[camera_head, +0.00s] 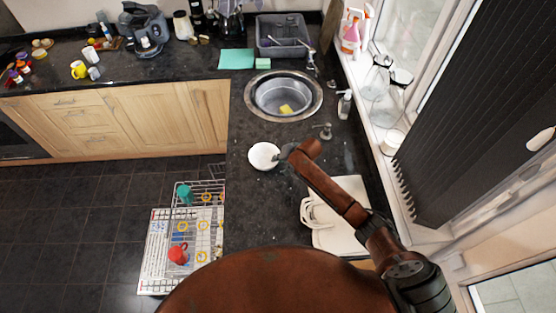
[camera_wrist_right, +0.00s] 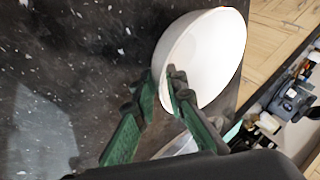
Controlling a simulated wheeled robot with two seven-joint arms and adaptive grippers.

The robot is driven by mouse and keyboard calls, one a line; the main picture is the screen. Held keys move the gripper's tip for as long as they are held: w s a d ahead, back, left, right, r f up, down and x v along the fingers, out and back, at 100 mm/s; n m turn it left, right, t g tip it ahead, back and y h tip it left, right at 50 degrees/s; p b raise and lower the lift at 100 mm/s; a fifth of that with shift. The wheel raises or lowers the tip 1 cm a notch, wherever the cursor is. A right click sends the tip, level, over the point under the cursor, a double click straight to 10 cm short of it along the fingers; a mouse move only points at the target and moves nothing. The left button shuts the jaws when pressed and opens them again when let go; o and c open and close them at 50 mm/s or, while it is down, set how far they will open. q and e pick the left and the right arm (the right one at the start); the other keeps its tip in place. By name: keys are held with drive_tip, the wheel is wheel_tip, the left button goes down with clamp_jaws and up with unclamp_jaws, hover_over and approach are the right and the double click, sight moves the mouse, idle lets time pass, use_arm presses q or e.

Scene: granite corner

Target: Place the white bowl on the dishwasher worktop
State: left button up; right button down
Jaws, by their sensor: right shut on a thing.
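The white bowl (camera_head: 264,156) is over the dark speckled worktop (camera_head: 245,210), between the sink and the open dishwasher rack. My right gripper (camera_head: 284,155) is at the bowl's right edge in the head view. In the right wrist view the green fingers of my right gripper (camera_wrist_right: 162,90) are shut on the wall of the bowl (camera_wrist_right: 210,55), one finger inside and one outside. The bowl's opening faces up in the head view. I cannot tell whether its base touches the worktop. My left gripper is not in view.
A round sink (camera_head: 283,96) with a yellow sponge lies behind the bowl. The dishwasher rack (camera_head: 205,240) stands pulled out at lower left, holding a red cup (camera_head: 178,254) and a teal cup (camera_head: 185,194). A cream tray-like item (camera_head: 335,225) lies at right. The worktop left of it is clear.

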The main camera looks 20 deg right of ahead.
drive_tip(key=c, duration=2)
unclamp_jaws()
drive_tip(key=shift+f, duration=0.1)
drive_tip(key=shift+o, duration=0.2)
drive_tip(key=v, duration=1.2)
drive_tip(key=shift+r, duration=0.2)
